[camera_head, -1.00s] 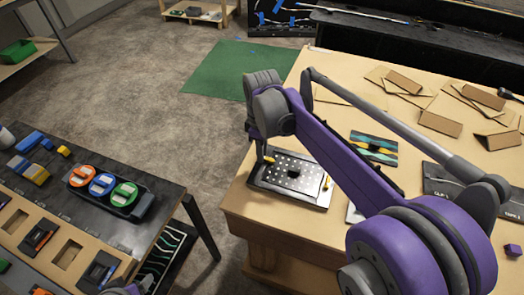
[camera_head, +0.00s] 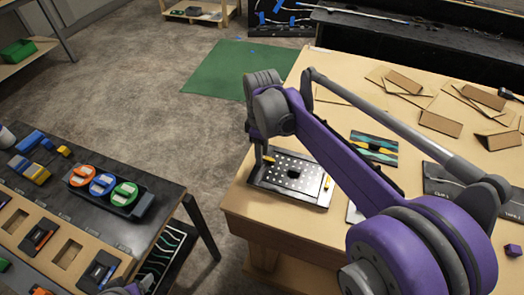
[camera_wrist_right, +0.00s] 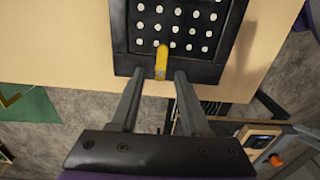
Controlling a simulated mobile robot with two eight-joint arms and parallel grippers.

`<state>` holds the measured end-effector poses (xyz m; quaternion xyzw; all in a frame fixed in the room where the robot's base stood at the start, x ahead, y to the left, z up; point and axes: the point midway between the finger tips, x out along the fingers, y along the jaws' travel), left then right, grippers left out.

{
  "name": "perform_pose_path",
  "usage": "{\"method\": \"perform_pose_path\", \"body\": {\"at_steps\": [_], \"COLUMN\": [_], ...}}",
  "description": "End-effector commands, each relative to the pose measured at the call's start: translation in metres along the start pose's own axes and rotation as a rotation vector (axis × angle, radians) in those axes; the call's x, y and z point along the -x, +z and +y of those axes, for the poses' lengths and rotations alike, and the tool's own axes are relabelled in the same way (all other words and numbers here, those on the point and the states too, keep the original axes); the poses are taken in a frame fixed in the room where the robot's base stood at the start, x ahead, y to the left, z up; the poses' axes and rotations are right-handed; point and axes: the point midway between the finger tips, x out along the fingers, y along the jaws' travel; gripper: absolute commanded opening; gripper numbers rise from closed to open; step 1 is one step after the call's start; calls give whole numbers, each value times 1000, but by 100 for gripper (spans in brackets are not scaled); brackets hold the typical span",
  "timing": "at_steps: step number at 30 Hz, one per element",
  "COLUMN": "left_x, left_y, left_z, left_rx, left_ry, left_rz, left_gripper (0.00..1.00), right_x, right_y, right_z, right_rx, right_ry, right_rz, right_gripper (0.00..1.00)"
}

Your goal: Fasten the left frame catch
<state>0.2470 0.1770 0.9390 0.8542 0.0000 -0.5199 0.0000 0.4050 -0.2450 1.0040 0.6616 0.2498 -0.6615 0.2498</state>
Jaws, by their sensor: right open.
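The black frame (camera_head: 256,184) with a white-dotted plate (camera_head: 284,168) lies near the left edge of the wooden table. The left catch (camera_wrist_right: 161,62) is a yellow tab on the frame's edge; it also shows in the head view (camera_head: 269,159), partly hidden by my gripper. A second yellow catch (camera_head: 326,183) is on the frame's right side. My right gripper (camera_wrist_right: 159,74) is open, with its two fingertips on either side of the left catch's outer end and a gap to it on both sides.
The wooden table (camera_head: 245,212) also holds a green-and-black board (camera_head: 374,147) and brown cardboard pieces (camera_head: 438,124). A dark bench with a tray of coloured round parts (camera_head: 102,184) stands at left. Open floor and a green mat (camera_head: 228,70) lie beyond.

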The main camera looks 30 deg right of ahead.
Motion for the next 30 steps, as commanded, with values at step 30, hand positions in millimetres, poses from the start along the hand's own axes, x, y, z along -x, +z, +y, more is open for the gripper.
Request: {"method": "perform_pose_path", "body": {"at_steps": [30], "left_x": [7], "left_y": [-7], "left_z": [0], "left_rx": [0], "left_ry": [0], "left_rz": [6], "left_gripper": [77], "right_x": [108], "right_y": [0], "right_z": [0], "right_rx": [0], "right_ry": [0], "right_rz": [0], "right_gripper": [46]}}
